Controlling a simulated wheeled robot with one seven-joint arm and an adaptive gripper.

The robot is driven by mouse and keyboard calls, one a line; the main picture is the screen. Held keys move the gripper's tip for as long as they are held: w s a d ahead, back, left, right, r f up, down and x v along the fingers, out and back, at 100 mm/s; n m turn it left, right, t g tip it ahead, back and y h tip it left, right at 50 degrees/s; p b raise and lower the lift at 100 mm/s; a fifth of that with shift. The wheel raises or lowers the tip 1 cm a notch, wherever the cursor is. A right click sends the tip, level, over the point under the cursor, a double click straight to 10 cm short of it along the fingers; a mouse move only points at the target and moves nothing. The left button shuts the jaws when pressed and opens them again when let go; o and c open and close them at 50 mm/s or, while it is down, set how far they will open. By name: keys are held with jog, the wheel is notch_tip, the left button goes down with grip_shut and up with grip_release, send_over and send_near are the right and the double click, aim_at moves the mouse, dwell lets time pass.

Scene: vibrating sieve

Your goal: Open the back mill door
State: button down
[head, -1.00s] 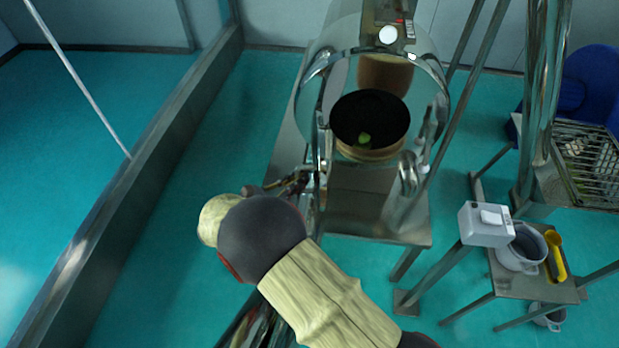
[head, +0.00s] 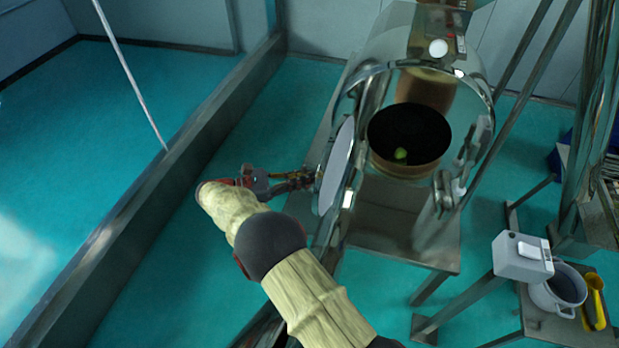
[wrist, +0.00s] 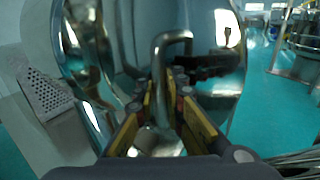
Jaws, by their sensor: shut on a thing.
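The mill (head: 385,50) is a shiny metal drum whose round front stands open in the head view. Its round door (head: 337,165) is swung out to the left side and shows nearly edge-on. My gripper (head: 306,178) is at the outer face of the door, left of the drum. In the wrist view, the bent metal handle (wrist: 172,38) rises from the mirror-like door (wrist: 120,50), between the yellow-sided fingers of my gripper (wrist: 165,105). My gripper is shut on the handle. The handle is too small to make out in the head view.
Inside the drum is a dark round opening (head: 410,132) with a green piece (head: 400,154). The mill sits on a metal table (head: 400,225). At right are a white box (head: 522,257), a pot (head: 560,290) and a yellow scoop (head: 597,300).

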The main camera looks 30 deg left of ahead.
jog(key=shift+s+f, duration=0.2)
jog(key=c, duration=2.4)
grip_release()
jog(key=shift+o, duration=1.4)
jog(key=shift+s+a+r, duration=0.1)
jog(key=shift+s+a, duration=0.05)
jog(key=shift+s, duration=0.05)
jog(key=shift+o, duration=1.1)
jog(key=shift+w, duration=0.15)
jog(key=shift+r, duration=0.1)
